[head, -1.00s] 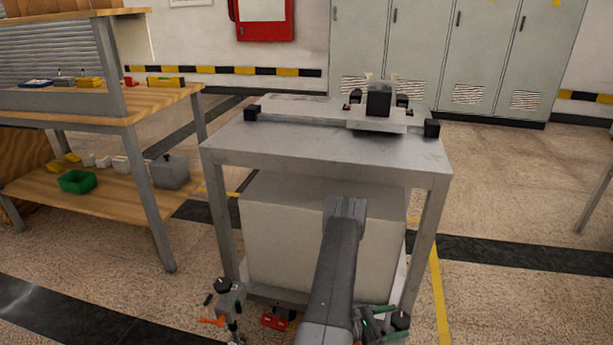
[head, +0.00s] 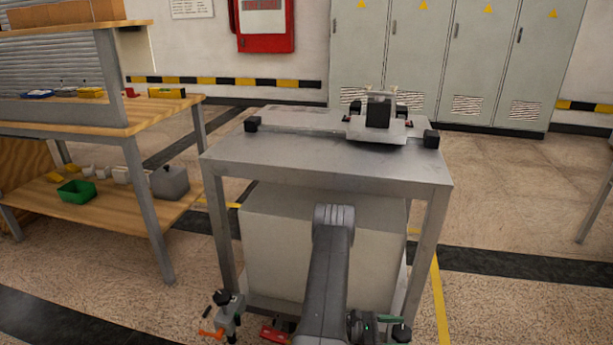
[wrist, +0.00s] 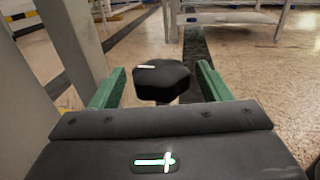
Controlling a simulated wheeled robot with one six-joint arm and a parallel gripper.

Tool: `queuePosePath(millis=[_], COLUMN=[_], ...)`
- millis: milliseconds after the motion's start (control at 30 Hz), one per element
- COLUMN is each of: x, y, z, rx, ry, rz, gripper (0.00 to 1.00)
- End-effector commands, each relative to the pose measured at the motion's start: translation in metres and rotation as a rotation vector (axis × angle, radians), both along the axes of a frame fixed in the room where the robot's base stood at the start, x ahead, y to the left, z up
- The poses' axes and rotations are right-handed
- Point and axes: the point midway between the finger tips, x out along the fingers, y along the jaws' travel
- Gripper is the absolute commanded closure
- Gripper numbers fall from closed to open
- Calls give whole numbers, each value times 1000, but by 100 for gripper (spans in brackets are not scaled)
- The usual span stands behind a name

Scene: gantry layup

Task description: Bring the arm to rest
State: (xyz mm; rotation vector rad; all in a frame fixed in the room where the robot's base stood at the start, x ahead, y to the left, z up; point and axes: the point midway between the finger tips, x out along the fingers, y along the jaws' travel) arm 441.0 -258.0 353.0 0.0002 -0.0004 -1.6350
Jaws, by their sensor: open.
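My gripper (wrist: 161,68) shows in the wrist view with its two green fingers apart. A black faceted knob (wrist: 163,84) shows between the fingers, and I cannot tell whether they touch it. In the head view my arm (head: 330,265) extends in front of the grey metal table (head: 320,160). Green parts of my gripper (head: 382,322) show low, just right of the arm, beside a dark knob. The gripper is partly cut off at the bottom edge there.
A wooden shelf bench (head: 110,205) with a green bin (head: 76,191) stands left. A device with an orange lever (head: 222,318) is low left. Floor right of the table is open.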

Motion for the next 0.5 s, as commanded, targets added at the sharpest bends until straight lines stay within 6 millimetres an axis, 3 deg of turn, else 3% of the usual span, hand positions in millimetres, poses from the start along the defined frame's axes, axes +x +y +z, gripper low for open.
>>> queuePosePath(millis=[500], x=[5], y=[70], z=[1], rx=[0], ry=[0], rz=[4], gripper=[29])
